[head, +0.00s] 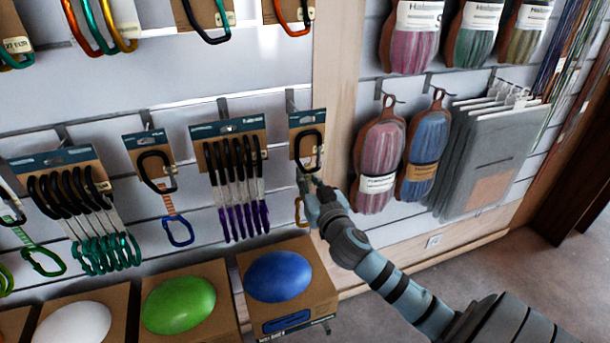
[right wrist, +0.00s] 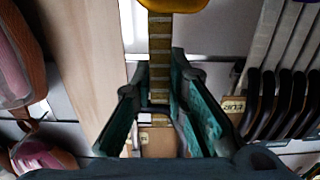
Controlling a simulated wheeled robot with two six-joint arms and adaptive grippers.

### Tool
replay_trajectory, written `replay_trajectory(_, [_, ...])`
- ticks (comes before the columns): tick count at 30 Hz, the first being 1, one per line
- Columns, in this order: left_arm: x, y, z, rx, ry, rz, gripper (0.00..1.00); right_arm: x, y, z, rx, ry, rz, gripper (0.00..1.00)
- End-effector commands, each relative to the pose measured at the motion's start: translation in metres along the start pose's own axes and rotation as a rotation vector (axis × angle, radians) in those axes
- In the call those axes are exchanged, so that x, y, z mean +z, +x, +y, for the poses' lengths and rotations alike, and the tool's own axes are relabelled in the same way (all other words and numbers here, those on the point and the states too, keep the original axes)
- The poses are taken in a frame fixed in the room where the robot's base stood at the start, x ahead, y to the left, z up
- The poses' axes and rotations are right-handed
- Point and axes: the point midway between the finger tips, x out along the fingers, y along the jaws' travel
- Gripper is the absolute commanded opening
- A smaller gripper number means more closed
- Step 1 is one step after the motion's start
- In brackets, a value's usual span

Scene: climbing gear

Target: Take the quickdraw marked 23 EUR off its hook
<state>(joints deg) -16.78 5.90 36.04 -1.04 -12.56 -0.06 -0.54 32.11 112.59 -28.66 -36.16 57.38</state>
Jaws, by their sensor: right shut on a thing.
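A single quickdraw hangs on a brown card (head: 308,121) at the right end of the middle hook row. Its black upper carabiner (head: 297,150) is still at the card. In the right wrist view its striped sling (right wrist: 160,45) runs to a yellow carabiner (right wrist: 172,5), which also shows below my gripper in the head view (head: 298,212). My right gripper (head: 308,180) is shut on the sling, with a finger on each side (right wrist: 160,95). I cannot read the price on its tag (right wrist: 150,136). My left gripper is out of view.
A pack of purple-ended quickdraws (head: 232,180) hangs close on the left, beside a single blue-ended one (head: 170,205). A wooden post (head: 335,90) and chalk bags (head: 378,150) are on the right. A box with a blue hold (head: 280,277) stands below.

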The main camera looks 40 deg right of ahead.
Motion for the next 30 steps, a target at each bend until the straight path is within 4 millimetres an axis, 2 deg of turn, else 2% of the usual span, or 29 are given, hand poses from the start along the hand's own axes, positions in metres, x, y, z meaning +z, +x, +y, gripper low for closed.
replay_trajectory(24, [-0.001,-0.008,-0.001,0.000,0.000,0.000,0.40,-0.003,-0.049,0.000,-0.001,0.000,0.000,0.00])
replay_trajectory(30, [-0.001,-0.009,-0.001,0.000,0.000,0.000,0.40,-0.003,-0.053,0.000,-0.001,0.001,0.001,0.00])
